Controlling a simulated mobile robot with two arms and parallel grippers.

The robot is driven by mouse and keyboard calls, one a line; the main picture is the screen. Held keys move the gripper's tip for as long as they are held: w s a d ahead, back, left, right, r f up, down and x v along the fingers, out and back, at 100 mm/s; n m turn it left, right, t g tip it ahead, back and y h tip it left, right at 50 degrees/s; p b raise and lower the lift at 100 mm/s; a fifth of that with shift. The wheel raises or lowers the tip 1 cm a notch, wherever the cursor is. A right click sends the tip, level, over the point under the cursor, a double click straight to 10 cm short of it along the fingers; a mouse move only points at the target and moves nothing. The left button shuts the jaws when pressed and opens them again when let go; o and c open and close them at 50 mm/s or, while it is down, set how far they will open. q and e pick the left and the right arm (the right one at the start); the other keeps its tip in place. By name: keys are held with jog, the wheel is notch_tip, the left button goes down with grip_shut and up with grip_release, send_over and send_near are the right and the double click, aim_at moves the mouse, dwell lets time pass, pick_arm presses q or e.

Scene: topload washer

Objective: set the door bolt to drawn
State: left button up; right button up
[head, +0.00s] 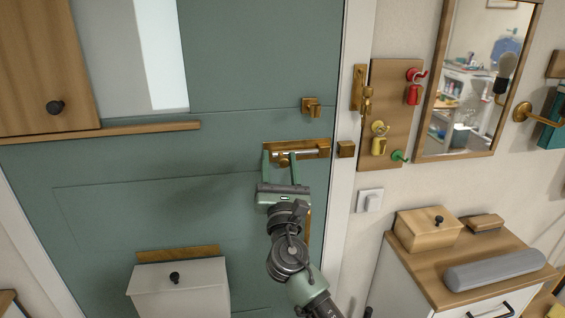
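The door bolt (312,151) is a brass plate with a silver rod, mounted level on the green door. A small round brass knob (284,161) hangs from the rod near its left part. The brass keeper (345,149) sits on the white door frame to the right; no rod shows in the narrow gap between it and the plate. My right gripper (282,157) is open, its green fingers pointing up at the bolt, one on each side of the knob with space around it. Contact with the plate cannot be told. My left gripper is not in view.
A brass latch (311,107) is above the bolt. A wooden key board (388,115) with red, yellow and green hooks hangs right of the frame, beside a mirror (470,80). A cabinet (470,262) stands lower right. A white box (180,290) is lower left.

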jog(key=shift+a, duration=0.1)
jog(key=shift+d, duration=0.25)
jog(key=shift+s+d+f, duration=0.1)
jog(key=shift+s+f, duration=0.15)
jog(key=shift+s, duration=0.1)
pick_arm(q)
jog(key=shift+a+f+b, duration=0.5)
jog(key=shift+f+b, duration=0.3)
jog(key=shift+b, duration=0.05)
pick_arm(e)
jog(key=v, duration=0.7)
jog(key=shift+a, duration=0.3)
jog(key=shift+r, duration=0.15)
